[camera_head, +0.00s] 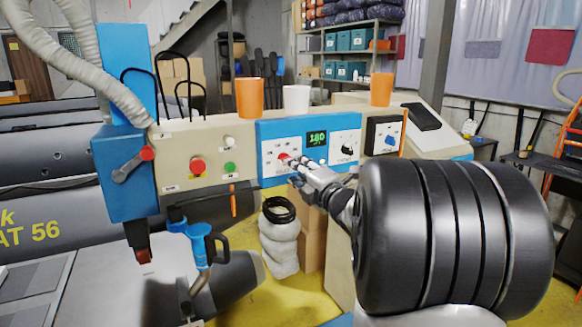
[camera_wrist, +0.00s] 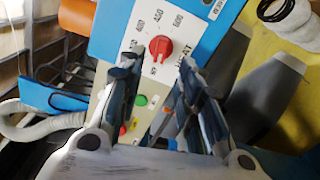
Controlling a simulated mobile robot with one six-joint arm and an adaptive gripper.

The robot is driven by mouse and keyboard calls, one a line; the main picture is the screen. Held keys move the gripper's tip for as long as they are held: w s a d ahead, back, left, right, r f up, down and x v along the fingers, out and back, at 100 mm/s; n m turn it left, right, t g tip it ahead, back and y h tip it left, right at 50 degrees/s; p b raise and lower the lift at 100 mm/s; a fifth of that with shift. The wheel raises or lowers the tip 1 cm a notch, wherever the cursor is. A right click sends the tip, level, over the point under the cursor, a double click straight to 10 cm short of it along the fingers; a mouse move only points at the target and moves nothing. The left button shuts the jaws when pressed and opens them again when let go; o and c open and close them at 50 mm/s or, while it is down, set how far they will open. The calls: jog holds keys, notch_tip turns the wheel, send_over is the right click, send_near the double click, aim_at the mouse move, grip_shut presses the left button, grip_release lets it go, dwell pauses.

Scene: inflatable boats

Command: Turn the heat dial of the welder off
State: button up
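The heat dial (camera_wrist: 160,47) is a red knob on a white plate with numbers and the word HEAT, on the blue panel of the welder (camera_head: 264,134). In the head view the red dial (camera_head: 283,158) shows at the left of that panel, partly covered by my fingertips. My gripper (camera_wrist: 160,64) is open. Its fingers stand on either side of the dial in the wrist view, with the dial at or just beyond their tips; I cannot tell if they touch it. In the head view my gripper (camera_head: 297,163) reaches in from the right. The dial's exact setting is unclear.
A display (camera_head: 317,138) reads 180 in green. A red button (camera_head: 197,165) and a green button (camera_head: 230,168) sit on the beige panel at left. Orange cups (camera_head: 250,98) and a white cup (camera_head: 296,98) stand on top. A blue-handled tool (camera_head: 195,240) hangs lower left.

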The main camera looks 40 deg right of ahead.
jog(key=v, duration=0.6)
dwell(0.4)
